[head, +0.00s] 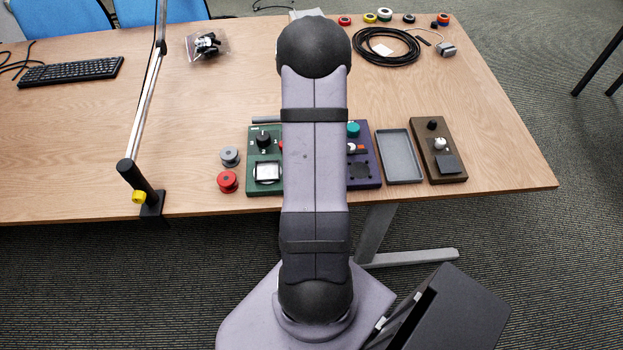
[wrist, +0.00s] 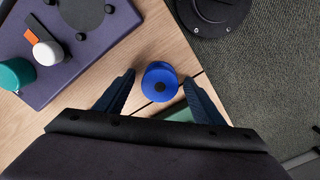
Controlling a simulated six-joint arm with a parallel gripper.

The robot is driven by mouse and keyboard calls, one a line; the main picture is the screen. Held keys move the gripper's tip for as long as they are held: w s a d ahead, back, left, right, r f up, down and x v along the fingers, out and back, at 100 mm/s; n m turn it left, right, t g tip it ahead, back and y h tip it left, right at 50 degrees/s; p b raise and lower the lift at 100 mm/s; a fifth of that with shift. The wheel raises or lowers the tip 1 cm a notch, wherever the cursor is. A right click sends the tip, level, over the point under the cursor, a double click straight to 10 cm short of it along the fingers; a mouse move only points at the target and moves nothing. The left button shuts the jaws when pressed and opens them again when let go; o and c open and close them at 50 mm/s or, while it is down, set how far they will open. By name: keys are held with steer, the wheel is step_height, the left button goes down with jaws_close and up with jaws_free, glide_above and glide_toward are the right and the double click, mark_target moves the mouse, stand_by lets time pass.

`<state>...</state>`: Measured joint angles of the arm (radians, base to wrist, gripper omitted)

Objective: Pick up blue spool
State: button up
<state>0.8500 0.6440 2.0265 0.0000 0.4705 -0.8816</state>
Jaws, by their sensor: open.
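The blue spool (wrist: 159,82) stands on the wooden table in the wrist view, with a dark hole in its top. My gripper (wrist: 158,84) is open, one dark finger on each side of the spool. There is a visible gap between each finger and the spool. In the head view my arm hides both the blue spool and my gripper.
A purple panel (wrist: 75,50) with knobs lies left of the spool in the wrist view. A green panel (head: 258,184), red spool (head: 228,182), grey spool (head: 230,157), grey tray (head: 400,174) and brown panel (head: 452,170) sit near the table's front edge.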

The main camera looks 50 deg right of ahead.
steer(key=c, duration=1.2)
steer(key=shift+o, duration=0.2)
step_height(320, 180, up, 10)
steer(key=shift+r+b, duration=0.1)
steer(key=shift+b, duration=0.3)
steer(key=w+a+r+n+p, duration=0.2)
steer(key=w+a+n+p, duration=0.15)
steer(key=a+p, duration=0.5)
steer(key=w+d+f+p, duration=0.1)
steer(key=w+d, duration=0.1)
steer(key=w, duration=0.5)
steer(key=shift+f+n, duration=0.3)
steer(key=shift+n, duration=0.15)
